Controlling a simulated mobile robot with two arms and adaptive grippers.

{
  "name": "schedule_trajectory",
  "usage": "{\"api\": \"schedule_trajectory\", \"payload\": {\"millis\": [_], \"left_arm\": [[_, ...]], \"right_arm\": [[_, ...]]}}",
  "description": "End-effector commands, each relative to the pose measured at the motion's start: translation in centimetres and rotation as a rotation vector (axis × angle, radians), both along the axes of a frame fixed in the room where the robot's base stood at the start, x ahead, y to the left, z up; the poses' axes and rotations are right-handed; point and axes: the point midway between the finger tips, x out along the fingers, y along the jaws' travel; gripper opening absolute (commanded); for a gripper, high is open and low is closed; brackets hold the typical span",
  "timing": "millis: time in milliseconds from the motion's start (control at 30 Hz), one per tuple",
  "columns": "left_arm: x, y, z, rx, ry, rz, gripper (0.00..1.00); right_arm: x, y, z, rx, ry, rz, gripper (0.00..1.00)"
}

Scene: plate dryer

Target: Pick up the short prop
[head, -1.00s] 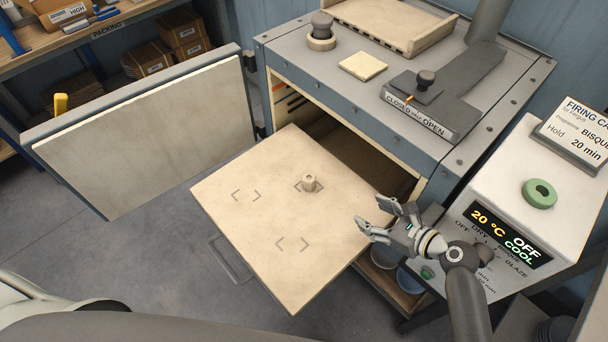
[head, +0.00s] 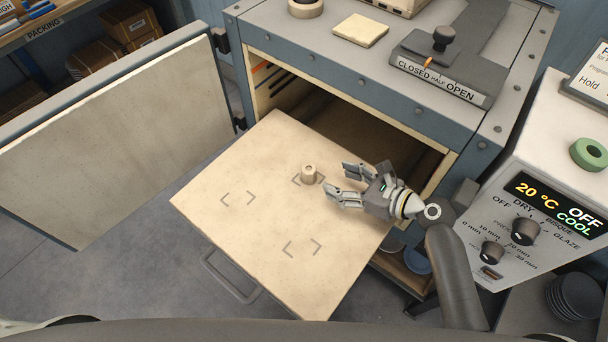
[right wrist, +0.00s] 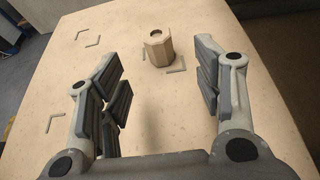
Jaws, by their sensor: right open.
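The short prop (head: 309,174) is a small beige post with a hole in its top. It stands upright inside one set of corner marks on the pulled-out beige shelf (head: 240,235). My right gripper (head: 336,180) is open and empty, just to the right of the prop, with its fingers pointing left towards it. My left gripper does not show.
The kiln's open chamber (head: 365,135) lies behind the shelf. Its door (head: 110,150) stands open at left. The control box (head: 535,190) is at right, close to my right arm. The shelf's other corner marks (head: 238,199) are empty.

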Motion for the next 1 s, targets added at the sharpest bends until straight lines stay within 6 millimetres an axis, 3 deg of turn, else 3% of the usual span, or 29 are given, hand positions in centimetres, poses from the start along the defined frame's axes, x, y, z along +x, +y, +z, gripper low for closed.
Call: {"api": "schedule_trajectory", "payload": {"millis": [300, 1000], "left_arm": [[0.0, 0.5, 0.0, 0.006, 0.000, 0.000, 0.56], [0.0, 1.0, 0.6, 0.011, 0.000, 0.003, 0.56]], "right_arm": [[2.4, 3.3, -1.8, 0.002, 0.000, 0.001, 0.60], [5.6, 8.2, -4.3, 0.000, 0.000, -0.001, 0.60]]}}
